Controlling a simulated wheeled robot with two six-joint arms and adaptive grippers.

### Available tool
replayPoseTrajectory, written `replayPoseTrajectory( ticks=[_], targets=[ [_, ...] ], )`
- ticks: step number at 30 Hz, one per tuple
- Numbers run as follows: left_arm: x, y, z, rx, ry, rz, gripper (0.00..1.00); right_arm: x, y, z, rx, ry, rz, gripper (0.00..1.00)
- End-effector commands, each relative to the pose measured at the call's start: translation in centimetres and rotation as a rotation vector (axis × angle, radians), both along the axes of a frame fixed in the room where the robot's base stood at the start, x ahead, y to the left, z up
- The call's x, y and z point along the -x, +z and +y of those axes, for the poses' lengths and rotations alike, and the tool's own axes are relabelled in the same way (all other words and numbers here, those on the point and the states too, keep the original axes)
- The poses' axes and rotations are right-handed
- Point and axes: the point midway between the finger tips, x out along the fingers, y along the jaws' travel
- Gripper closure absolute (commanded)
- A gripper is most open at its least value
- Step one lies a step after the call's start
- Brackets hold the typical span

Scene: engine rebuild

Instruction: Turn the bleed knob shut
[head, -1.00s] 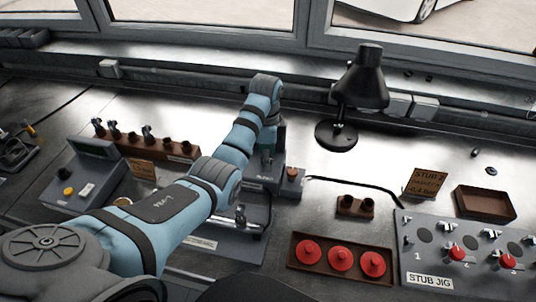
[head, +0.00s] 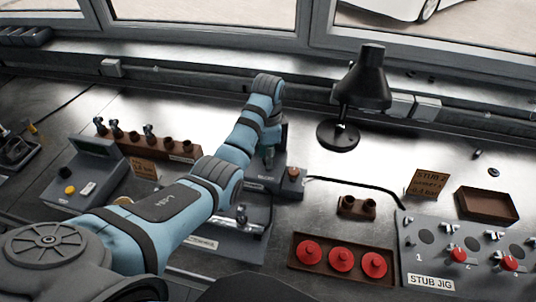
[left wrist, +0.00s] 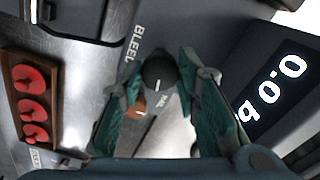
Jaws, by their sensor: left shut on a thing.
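The bleed knob (left wrist: 160,71) is a dark round knob with a white pointer line, at the middle of the left wrist view. A BLEED label (left wrist: 131,44) is printed on the panel beside it. My left gripper (left wrist: 160,80) has its two teal fingers on either side of the knob, shut on it. A lit display (left wrist: 272,88) to the right reads about 0.0 b. In the head view my left arm reaches over the unit, and the knob is hidden behind it. My right gripper is not in view.
A brown tray with red caps (head: 299,273) lies right of my arm. The stub jig (head: 420,262) is at the far right, with a black lamp (head: 338,135) behind. A control box (head: 72,198) and a brown rack (head: 165,153) stand to the left.

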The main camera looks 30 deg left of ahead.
Motion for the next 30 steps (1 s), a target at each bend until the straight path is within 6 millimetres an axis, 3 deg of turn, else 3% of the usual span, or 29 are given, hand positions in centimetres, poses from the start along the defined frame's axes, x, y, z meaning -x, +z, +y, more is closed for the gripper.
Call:
replayPoseTrajectory(
  ticks=[30],
  targets=[
    [-0.23,0.34,0.05,0.000,0.952,-0.011,0.99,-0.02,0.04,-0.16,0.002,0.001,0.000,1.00]
  ],
)
